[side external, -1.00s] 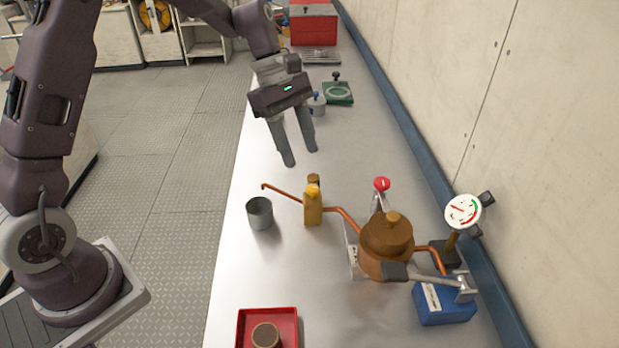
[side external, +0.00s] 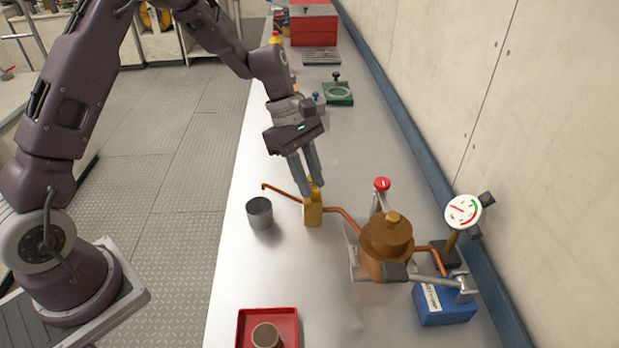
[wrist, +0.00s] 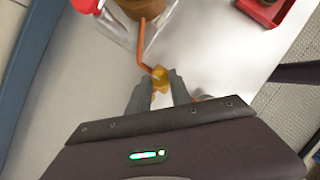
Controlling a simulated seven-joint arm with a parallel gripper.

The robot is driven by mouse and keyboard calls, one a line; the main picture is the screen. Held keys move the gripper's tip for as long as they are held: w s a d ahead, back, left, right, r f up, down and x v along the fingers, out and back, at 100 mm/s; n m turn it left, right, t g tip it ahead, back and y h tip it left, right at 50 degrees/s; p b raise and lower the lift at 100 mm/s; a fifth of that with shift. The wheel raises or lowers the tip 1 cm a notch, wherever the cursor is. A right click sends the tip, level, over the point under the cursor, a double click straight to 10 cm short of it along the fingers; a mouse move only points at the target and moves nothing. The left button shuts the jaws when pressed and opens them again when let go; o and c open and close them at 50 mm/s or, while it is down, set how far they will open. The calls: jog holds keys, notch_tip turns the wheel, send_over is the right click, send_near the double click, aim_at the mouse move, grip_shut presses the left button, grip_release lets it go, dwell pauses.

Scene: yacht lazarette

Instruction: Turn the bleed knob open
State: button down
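A yellow brass bleed valve (side external: 313,212) stands upright on the metal bench, joined to a copper pipe (side external: 345,216). Its small knob at the top is mostly hidden by my fingers in the side view. My gripper (side external: 311,187) points down at the valve top, its fingers apart and at knob height. In the wrist view, yellow brass (wrist: 160,76) shows between the two fingertips (wrist: 160,84). I cannot tell whether either finger touches it. The knob's turn angle cannot be made out.
A grey metal cup (side external: 259,213) stands left of the valve. To the right are a copper pot (side external: 385,248), a red-knobbed lever (side external: 382,184), a dial gauge (side external: 463,211) and a blue box (side external: 445,303). A red tray (side external: 284,314) is in front. Bench space behind the valve is clear.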

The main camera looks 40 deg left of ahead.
jog(key=shift+m, duration=0.3)
jog(key=m, duration=0.1)
jog(key=m+g, duration=0.1)
jog(key=m, duration=0.1)
jog(key=shift+w+m+g, duration=0.2)
jog(key=shift+m+g, duration=0.1)
jog(key=m+g+y, duration=0.1)
jog(key=m, duration=0.3)
jog(key=shift+w+d, duration=0.1)
jog(key=shift+w, duration=0.05)
jog(key=m, duration=0.2)
jog(key=m+g+y, duration=0.1)
jog(key=m, duration=0.1)
jog(key=shift+w+d+m+y, duration=0.1)
jog(key=shift+m+y, duration=0.2)
jog(key=shift+m, duration=0.1)
jog(key=shift+d+m+g+y, duration=0.15)
jog(key=shift+m+g+y, duration=0.4)
jog(key=shift+m, duration=1.35)
jog(key=c, duration=1.2)
grip_release()
jog(key=shift+o, duration=0.2)
